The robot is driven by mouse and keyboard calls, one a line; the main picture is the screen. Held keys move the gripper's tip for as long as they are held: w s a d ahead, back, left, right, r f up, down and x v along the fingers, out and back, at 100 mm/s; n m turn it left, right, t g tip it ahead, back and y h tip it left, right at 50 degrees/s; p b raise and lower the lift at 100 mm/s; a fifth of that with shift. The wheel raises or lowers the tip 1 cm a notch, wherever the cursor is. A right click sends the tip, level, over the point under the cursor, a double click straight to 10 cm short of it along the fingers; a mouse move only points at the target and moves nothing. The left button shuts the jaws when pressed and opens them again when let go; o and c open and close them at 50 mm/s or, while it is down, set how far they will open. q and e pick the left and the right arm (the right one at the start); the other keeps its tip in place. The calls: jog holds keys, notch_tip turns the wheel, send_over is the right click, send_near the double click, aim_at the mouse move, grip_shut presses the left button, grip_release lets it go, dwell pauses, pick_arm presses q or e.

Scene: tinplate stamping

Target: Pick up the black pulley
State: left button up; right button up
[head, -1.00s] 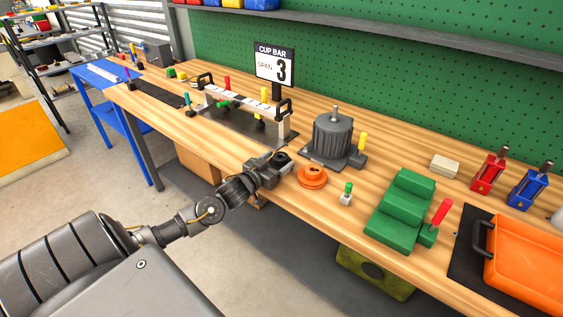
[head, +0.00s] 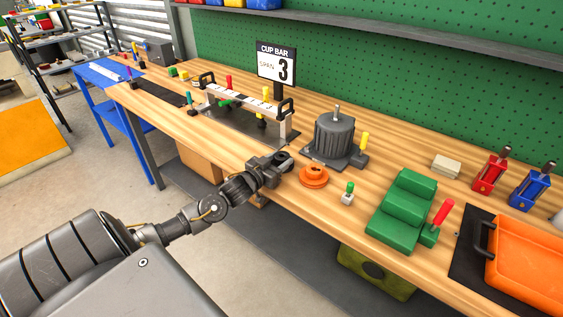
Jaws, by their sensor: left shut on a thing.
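My left gripper (head: 277,164) is at the front edge of the wooden bench, shut on the black pulley (head: 284,157). The pulley is small and dark, and the fingers partly hide it. I cannot tell whether it touches the bench top or hangs just above it. An orange pulley (head: 314,176) lies on the bench just right of the gripper. A grey motor (head: 333,136) with an upright shaft stands behind them. My right gripper is not in view.
A cup bar fixture (head: 243,108) with a sign stands behind left. A small green-topped part (head: 348,193), a green stepped block (head: 402,210) and an orange case (head: 528,262) are to the right. Bare wood lies left of the gripper along the front edge.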

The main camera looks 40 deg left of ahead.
pick_arm(q)
jog(key=shift+r, duration=0.15)
jog(key=shift+r, duration=0.2)
notch_tip(320, 180, up, 2)
jog(key=shift+r, duration=0.1)
jog(key=s+d+r, duration=0.2)
jog(key=s+r, duration=0.3)
jog(key=s, duration=0.1)
jog(key=s+d+r, duration=0.3)
jog(key=s+r, duration=0.2)
jog(key=s, duration=0.2)
jog(key=shift+d, duration=0.3)
jog(key=shift+w+r, duration=0.1)
jog(key=d+f, duration=0.6)
jog(key=w+d, duration=0.1)
jog(key=d, duration=1.1)
jog(key=shift+w+r, duration=0.3)
jog(key=shift+r, duration=0.15)
